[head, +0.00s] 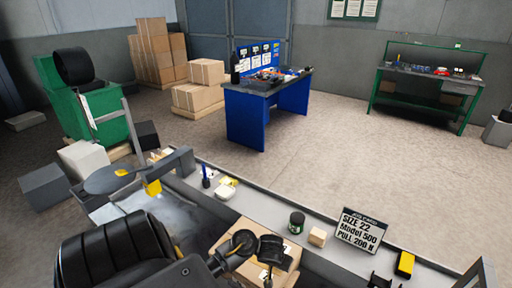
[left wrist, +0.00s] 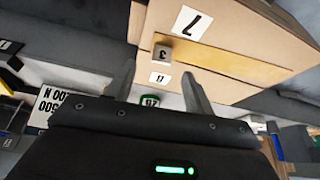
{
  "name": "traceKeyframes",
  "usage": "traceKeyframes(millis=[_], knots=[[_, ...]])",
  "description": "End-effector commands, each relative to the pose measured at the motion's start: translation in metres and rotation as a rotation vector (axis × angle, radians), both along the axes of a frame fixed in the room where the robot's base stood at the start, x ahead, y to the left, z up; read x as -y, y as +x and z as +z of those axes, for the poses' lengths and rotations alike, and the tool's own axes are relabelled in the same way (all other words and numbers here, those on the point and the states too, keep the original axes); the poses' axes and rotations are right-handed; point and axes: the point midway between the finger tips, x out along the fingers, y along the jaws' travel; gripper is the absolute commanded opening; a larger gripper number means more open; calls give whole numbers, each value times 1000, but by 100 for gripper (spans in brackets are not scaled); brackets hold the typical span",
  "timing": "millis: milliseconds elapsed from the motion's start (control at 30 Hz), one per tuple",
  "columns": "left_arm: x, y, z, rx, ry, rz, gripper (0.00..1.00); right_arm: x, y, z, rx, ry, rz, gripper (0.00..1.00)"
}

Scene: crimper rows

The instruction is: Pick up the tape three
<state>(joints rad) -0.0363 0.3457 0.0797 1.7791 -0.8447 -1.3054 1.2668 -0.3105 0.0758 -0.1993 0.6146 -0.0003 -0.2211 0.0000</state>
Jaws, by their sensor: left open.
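Whether the square is part of the tape is unclear. The carton also shows in the head view (head: 234,233), partly hidden by my arm. My left gripper (left wrist: 160,88) is open, its fingers pointing toward the carton's edge. The marked square lies beyond the fingertips, roughly between them, and nothing is held. In the head view my left gripper (head: 270,252) is over the carton. My right gripper is not in view.
On the grey bench are a dark jar (head: 297,222), a small tan block (head: 318,237), a sign card (head: 361,229) and a yellow-black item (head: 404,264), all right of the carton. A white label marked 7 (left wrist: 191,22) is on the carton. A blue table (head: 262,118) stands beyond.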

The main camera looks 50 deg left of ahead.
Motion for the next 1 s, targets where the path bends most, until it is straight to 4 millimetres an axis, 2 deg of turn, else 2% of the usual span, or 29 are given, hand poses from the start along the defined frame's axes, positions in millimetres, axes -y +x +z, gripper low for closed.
traceKeyframes(millis=[33,267,633,933,1000], knots=[[-2,2,-7,0,2,0,53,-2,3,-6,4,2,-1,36],[-2,4,-11,0,2,-1,53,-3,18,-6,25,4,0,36],[-13,22,-54,-1,2,1,53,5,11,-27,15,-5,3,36],[-14,23,-57,1,1,1,53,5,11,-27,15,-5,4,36],[-14,23,-57,1,1,0,45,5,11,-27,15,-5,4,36]])
